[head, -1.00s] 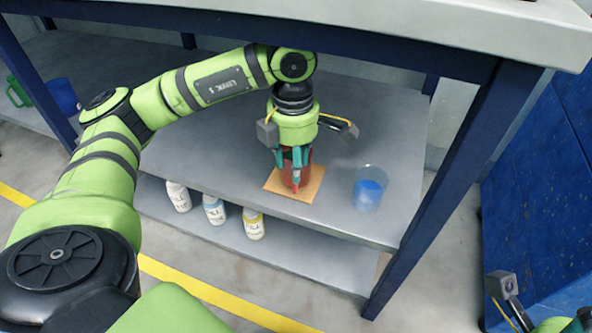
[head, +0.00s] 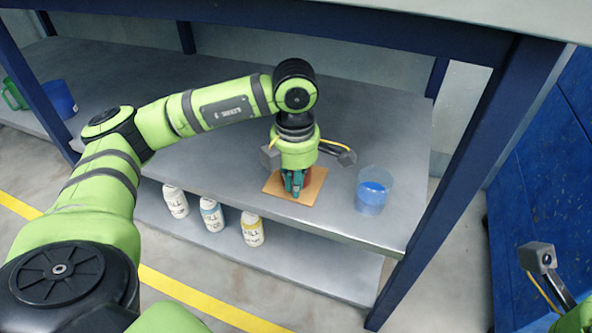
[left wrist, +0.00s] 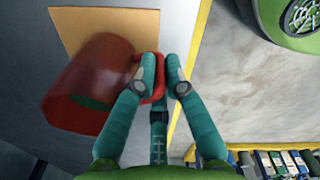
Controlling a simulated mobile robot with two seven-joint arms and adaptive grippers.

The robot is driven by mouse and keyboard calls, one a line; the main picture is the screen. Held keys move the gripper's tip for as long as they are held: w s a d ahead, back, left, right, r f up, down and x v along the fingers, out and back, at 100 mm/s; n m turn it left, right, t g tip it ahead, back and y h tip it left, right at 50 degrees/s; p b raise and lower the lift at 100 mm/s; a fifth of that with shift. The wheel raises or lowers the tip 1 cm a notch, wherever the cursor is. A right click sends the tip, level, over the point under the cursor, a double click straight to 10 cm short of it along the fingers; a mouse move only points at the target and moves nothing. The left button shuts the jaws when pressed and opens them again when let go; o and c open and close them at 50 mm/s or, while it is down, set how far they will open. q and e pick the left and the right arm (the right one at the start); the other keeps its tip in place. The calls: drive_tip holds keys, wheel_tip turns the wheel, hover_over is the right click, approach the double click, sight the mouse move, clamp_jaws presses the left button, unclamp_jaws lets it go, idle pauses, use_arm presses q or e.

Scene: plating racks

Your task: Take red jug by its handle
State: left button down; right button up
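The red jug (left wrist: 85,85) stands on a tan square mat (left wrist: 120,22), and its handle (left wrist: 160,88) points toward my left gripper. In the head view the red jug (head: 306,179) is mostly hidden behind my left gripper (head: 293,188). In the left wrist view the teal fingers of my left gripper (left wrist: 160,64) are on both sides of the handle, close to it. The near finger sits just below the handle. I cannot tell whether they are pressed on it. My right gripper is out of view.
A clear cup with blue contents (head: 373,190) stands right of the mat on the grey shelf (head: 230,165). Three bottles (head: 212,213) stand on the lower shelf. A blue cup (head: 60,98) is at far left. The blue table post (head: 450,190) is at right.

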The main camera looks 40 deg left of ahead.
use_arm(q)
drive_tip(key=c, duration=1.2)
unclamp_jaws()
drive_tip(key=shift+r, duration=0.1)
